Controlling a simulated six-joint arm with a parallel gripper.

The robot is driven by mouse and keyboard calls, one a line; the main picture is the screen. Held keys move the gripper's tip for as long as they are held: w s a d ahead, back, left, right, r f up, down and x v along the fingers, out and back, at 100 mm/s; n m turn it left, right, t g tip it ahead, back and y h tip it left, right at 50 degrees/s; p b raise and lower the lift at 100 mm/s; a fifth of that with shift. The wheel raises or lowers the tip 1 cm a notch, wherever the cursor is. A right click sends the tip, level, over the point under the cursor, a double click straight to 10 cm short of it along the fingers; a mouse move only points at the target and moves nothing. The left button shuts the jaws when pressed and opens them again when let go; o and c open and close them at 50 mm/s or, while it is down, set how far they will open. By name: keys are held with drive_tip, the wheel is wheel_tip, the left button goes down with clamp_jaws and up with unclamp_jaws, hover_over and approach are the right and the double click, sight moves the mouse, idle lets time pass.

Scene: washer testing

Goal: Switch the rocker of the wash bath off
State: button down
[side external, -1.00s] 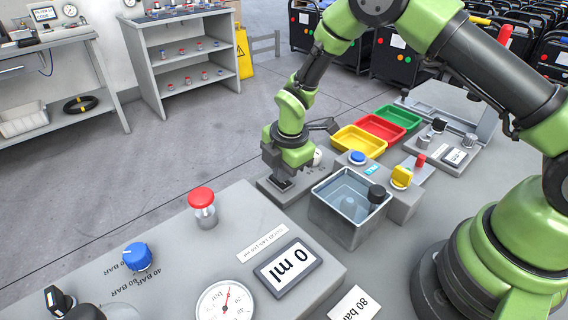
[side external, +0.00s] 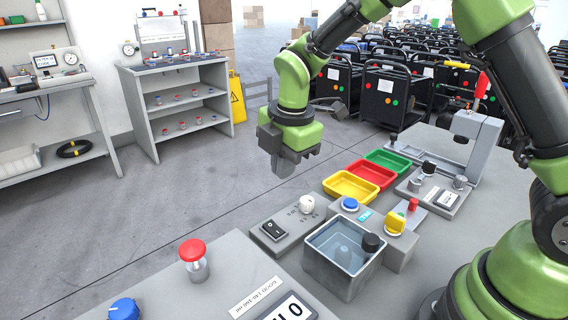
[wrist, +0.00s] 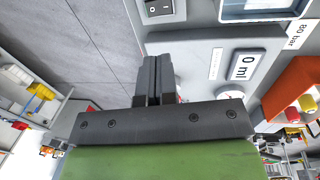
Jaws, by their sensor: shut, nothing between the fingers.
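The black rocker (side external: 272,229) is set in a grey box to the left of the wash bath (side external: 335,272), a square metal tank holding clear water. I cannot tell which way the rocker is tipped. A white round knob (side external: 306,203) sits on the same box. My gripper (side external: 284,168) is shut and empty, raised above and behind the box, clear of the rocker. In the wrist view, my closed fingers (wrist: 152,68) show in the middle, and the rocker (wrist: 158,8) is at the top, apart from them.
A blue button (side external: 350,203) and a yellow knob (side external: 395,223) stand behind the bath. Yellow (side external: 351,185), red (side external: 371,174) and green (side external: 388,161) trays lie farther back. A red mushroom button (side external: 192,250) stands on the front panel. Air around my gripper is free.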

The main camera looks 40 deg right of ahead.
sight(270, 224)
drive_tip(key=shift+w+a, duration=0.25)
drive_tip(key=shift+w, duration=0.45)
drive_tip(key=f, duration=0.4)
drive_tip(key=w+f, duration=0.1)
drive_tip(key=f, duration=0.4)
drive_tip(key=w+f, duration=0.1)
drive_tip(key=f, duration=0.4)
drive_tip(key=shift+w, duration=0.1)
drive_tip(key=shift+w+f, duration=0.1)
drive_tip(key=shift+f, duration=0.05)
